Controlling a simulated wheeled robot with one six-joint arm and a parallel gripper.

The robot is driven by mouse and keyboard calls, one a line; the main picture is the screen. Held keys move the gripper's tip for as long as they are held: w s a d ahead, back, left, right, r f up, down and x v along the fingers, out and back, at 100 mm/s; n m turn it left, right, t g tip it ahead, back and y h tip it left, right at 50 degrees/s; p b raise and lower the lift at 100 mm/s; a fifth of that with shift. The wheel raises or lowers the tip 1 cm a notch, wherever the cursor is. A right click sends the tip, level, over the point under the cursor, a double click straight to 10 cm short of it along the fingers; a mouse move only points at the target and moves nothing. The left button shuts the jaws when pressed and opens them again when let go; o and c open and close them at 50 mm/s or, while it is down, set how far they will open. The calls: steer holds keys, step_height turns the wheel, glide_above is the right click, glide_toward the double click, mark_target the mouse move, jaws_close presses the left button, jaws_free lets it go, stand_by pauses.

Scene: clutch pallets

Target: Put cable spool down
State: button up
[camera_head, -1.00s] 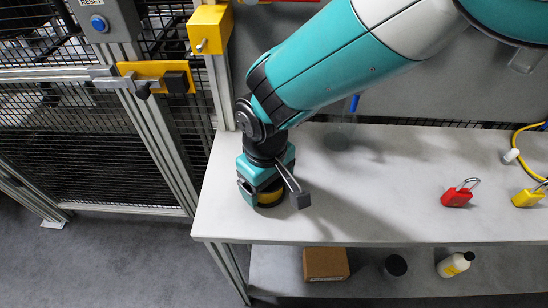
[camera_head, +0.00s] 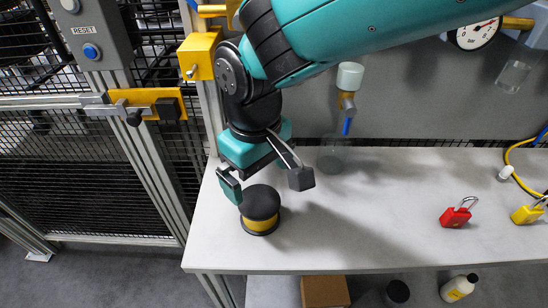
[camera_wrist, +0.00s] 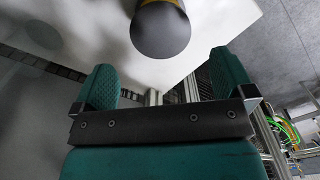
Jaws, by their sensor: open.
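The cable spool (camera_head: 260,209) is a black cylinder with a yellow band, standing upright on the left part of the grey table (camera_head: 330,240). It also shows at the top of the wrist view (camera_wrist: 160,32), ahead of the fingertips. My gripper (camera_head: 262,182) is open and empty. It is above and behind the spool in the head view, with its two fingers apart. In the wrist view my gripper (camera_wrist: 163,78) has a clear gap between the teal fingers, and the spool appears apart from them.
A red padlock (camera_head: 457,213) and a yellow padlock (camera_head: 528,211) lie at the right of the table. A clear glass (camera_head: 331,156) stands at the back. Below are a cardboard box (camera_head: 324,292), a black round item (camera_head: 397,292) and a bottle (camera_head: 459,287). A mesh fence (camera_head: 90,185) stands left.

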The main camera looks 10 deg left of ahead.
steer(key=shift+r, duration=0.9)
steer(key=w+d+r+m+y, duration=0.15)
steer(key=d+r, duration=0.25)
steer(key=d, duration=0.6)
steer(key=s+d+r+m+y, duration=0.1)
steer(key=s+d, duration=0.4)
steer(key=d, duration=0.2)
steer(key=s+d+r+m+y, duration=0.1)
steer(key=s+d+r+m, duration=0.1)
steer(key=s+d, duration=0.3)
steer(key=d, duration=0.3)
steer(key=shift+d+y, duration=0.3)
steer(key=shift+y, duration=0.05)
